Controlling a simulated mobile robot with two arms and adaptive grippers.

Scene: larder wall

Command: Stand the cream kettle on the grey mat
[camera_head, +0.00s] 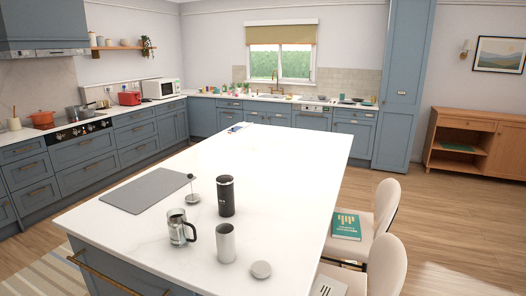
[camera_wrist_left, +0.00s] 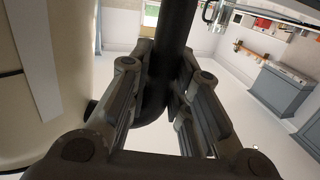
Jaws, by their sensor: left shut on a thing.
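The grey mat (camera_head: 150,190) lies flat and bare on the near left of the white island top. A large cream body, which looks like the cream kettle (camera_wrist_left: 76,70), fills the left of the left wrist view, close up. A thick black bar, apparently its handle (camera_wrist_left: 172,40), runs between the fingers of my left gripper (camera_wrist_left: 165,72), which is shut on it. The kettle's base and lid cannot be made out. Neither gripper nor the kettle shows in the head view, and my right gripper is not in view.
Right of the mat stand a small stemmed item (camera_head: 193,190), a black canister (camera_head: 226,196), a glass press (camera_head: 179,228), a steel cup (camera_head: 225,243) and a round lid (camera_head: 261,269). The island's far half (camera_head: 270,150) is mostly clear. Chairs (camera_head: 385,205) stand along its right side.

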